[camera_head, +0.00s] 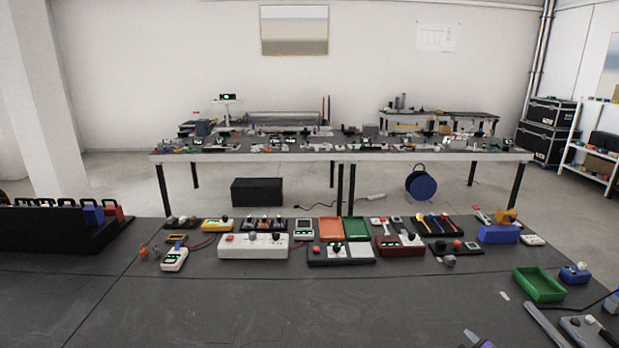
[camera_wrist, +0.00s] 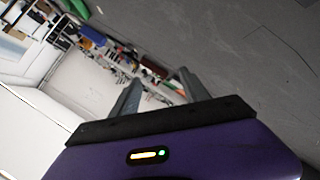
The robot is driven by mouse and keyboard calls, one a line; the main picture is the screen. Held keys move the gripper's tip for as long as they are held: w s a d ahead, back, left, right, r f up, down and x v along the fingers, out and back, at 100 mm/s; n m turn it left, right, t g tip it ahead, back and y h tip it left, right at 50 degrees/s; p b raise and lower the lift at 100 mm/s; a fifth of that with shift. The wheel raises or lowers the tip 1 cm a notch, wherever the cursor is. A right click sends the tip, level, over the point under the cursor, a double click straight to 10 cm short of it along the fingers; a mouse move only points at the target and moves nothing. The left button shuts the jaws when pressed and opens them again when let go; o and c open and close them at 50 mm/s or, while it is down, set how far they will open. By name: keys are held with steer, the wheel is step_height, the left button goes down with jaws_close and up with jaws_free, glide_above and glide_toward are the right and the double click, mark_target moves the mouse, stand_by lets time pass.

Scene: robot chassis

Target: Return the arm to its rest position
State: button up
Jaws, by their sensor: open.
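My gripper (camera_wrist: 159,77) shows in the wrist view, with two grey fingers standing apart beyond its purple body. Nothing is between the fingers, and they touch nothing that I can see. The wrist view is strongly tilted, with the dark worktop to the upper right and the pale wall to the lower left. In the head view, only small purple and grey parts show at the bottom edge, right of centre; I cannot tell for sure what they are. Most of my arm is out of view.
The dark worktop (camera_head: 250,305) is clear at the front left and centre. Several devices and trays line its back, including a white box (camera_head: 253,252). A green tray (camera_head: 539,285) and blue block (camera_head: 498,234) lie right. A black rack (camera_head: 45,232) stands left.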

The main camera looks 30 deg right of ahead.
steer(key=s+a+r+m+t+y+b, duration=0.1)
steer(key=s+a+r+t, duration=0.15)
steer(key=a, duration=0.65)
steer(key=s+a+r+m+t+y+b, duration=0.1)
steer(key=s+a+t, duration=0.2)
steer(key=a, duration=0.5)
steer(key=s+a+r+m+t+y+b, duration=0.1)
steer(key=s+a+r+t, duration=0.1)
steer(key=a, duration=0.7)
steer(key=s+a+f+n+y+b, duration=0.1)
steer(key=s+a+y, duration=0.4)
steer(key=s+a, duration=0.6)
steer(key=shift+s+f+n+g+b, duration=0.45)
steer(key=shift+s+n+b, duration=0.15)
steer(key=shift+s, duration=0.65)
steer(key=shift+a, duration=0.1)
